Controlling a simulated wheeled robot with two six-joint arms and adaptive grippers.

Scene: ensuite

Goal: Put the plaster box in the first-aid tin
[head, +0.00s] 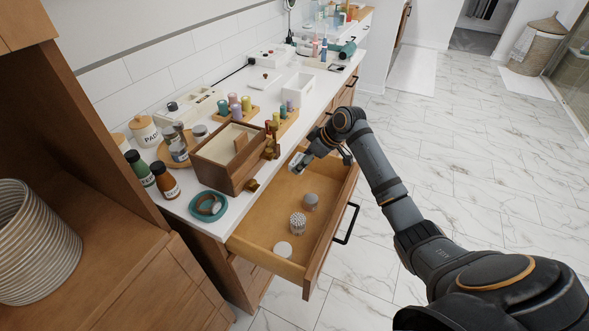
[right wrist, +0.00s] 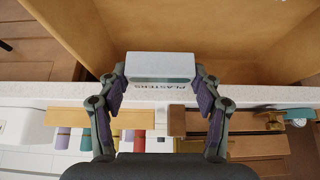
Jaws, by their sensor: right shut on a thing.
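In the head view the box (head: 297,163) shows small and pale at the end of my right arm, over the inner side of the open drawer by the counter edge. I cannot tell which container is the first-aid tin; no such label is readable. My left gripper is not in view.
The open wooden drawer (head: 262,219) holds several small round containers, with bare floor around them.

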